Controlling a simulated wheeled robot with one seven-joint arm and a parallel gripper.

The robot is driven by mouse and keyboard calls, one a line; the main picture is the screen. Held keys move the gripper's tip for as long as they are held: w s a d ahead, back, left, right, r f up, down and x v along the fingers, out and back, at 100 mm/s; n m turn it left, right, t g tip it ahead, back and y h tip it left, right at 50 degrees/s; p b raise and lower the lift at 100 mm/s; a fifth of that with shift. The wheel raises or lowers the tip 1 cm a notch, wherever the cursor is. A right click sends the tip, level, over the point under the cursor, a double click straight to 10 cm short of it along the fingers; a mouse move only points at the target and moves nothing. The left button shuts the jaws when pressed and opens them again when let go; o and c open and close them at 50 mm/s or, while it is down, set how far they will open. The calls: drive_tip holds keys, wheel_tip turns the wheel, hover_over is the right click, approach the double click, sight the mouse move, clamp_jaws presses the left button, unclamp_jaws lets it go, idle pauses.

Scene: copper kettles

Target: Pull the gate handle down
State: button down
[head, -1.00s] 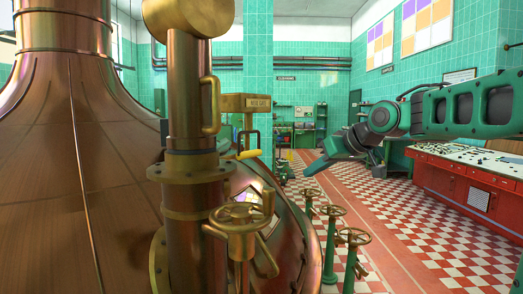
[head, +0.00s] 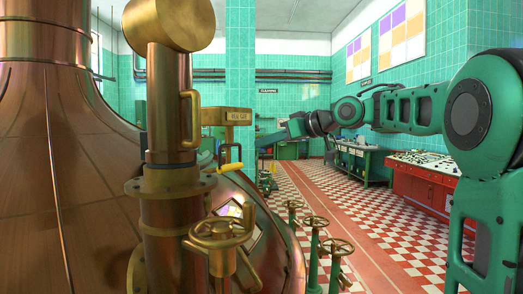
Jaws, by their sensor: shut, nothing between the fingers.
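A brass box with a label plate (head: 238,116) stands behind the thick brass column. Below it a dark lever ends in a yellow grip (head: 231,167), which looks like the gate handle. The grip lies roughly level, pointing left toward the column. My gripper (head: 260,143) is at the end of my green arm, to the right of the lever and slightly higher than the yellow grip. It points left and looks shut and empty. A gap shows between it and the handle. I cannot tell their difference in depth.
The brass column (head: 170,110), with its own side handle (head: 190,118), and a brass handwheel (head: 220,232) stand in front. The copper kettle (head: 75,160) fills the left. Several small valve wheels (head: 315,222) stand right of it. A red console (head: 425,185) is at the right; the checkered floor between is open.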

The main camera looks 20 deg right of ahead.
sight(230, 140)
drive_tip(key=w+a+f, duration=0.5)
drive_tip(key=w+f, duration=0.1)
drive_tip(key=w, duration=0.1)
drive_tip(key=shift+w, duration=0.35)
